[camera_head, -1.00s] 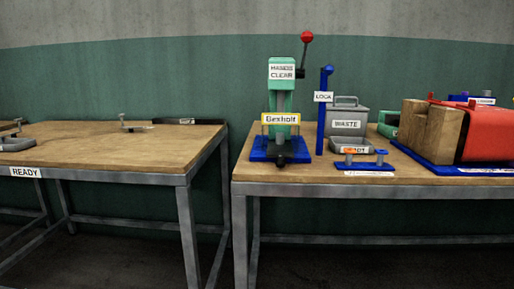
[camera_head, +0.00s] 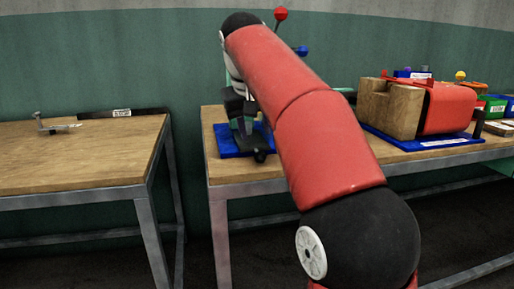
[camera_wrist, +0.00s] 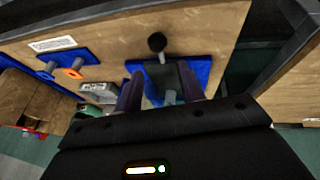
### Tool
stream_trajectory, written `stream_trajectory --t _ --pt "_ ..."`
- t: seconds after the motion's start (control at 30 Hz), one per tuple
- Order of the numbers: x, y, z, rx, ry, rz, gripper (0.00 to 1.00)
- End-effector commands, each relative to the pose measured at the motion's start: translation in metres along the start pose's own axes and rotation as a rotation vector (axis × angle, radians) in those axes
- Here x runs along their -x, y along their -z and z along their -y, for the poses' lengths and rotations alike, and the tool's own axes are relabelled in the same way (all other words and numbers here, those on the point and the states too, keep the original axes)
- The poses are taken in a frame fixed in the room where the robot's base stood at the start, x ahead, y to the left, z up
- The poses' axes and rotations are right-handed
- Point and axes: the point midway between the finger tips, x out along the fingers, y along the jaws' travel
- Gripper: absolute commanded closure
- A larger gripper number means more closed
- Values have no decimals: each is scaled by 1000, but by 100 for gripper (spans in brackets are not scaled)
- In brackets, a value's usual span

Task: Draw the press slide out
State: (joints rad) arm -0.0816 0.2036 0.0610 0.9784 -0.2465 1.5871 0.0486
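The press stands on its blue base (camera_head: 228,140) near the left front corner of the right table; my arm hides most of its frame. The slide's black knob (camera_head: 260,156) sticks out at the front of the base. In the wrist view the knob (camera_wrist: 157,42) and its short stem show beyond my fingertips, and the dark grey slide (camera_wrist: 170,76) lies on the blue base. My gripper (camera_wrist: 162,88) is over the base with its two fingers apart, one on each side of the slide. I cannot tell whether they touch it. In the head view my gripper (camera_head: 242,112) is partly hidden.
A red machine with a wooden block (camera_head: 390,107) stands to the right on the table. In the wrist view an orange ring on a blue peg plate (camera_wrist: 70,72) and a grey tray (camera_wrist: 98,94) lie left of the press. A gap separates the left table (camera_head: 80,165).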

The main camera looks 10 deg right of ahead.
Motion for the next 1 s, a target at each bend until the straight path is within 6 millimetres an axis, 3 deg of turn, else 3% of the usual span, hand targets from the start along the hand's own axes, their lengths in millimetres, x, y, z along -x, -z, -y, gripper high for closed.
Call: stream_trajectory --t 0.4,0.8,1.0 --pt "-64 -1 0 -1 0 2 61" --pt "-73 0 0 -1 1 -1 61" --pt "-73 0 0 -1 1 -1 84"
